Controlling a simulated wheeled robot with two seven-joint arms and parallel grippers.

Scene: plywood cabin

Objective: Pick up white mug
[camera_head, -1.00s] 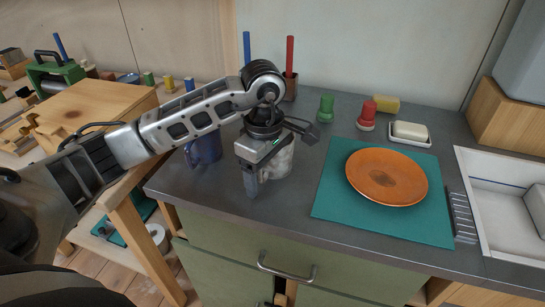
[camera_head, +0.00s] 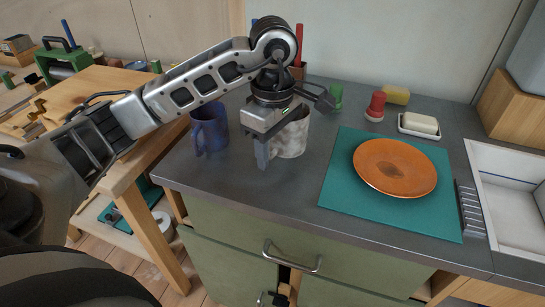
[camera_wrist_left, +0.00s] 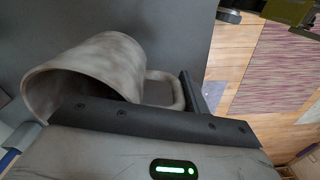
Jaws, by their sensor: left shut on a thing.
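The white mug (camera_head: 292,137), mottled with grey, is at the left part of the dark counter. My left gripper (camera_head: 266,150) comes down on its left side and is shut on it. In the left wrist view the mug (camera_wrist_left: 95,68) lies tilted across the picture, with its handle (camera_wrist_left: 168,88) by the dark fingers. The gripper hides part of the mug in the head view. I cannot tell clearly whether the mug's base touches the counter. My right gripper is not in view.
A blue mug (camera_head: 209,130) stands close on the left. An orange plate (camera_head: 395,167) lies on a teal mat (camera_head: 345,190) to the right. Behind are a green shaker-like item (camera_head: 335,97), a red one (camera_head: 376,105) and soap on a dish (camera_head: 418,125). The counter's front is clear.

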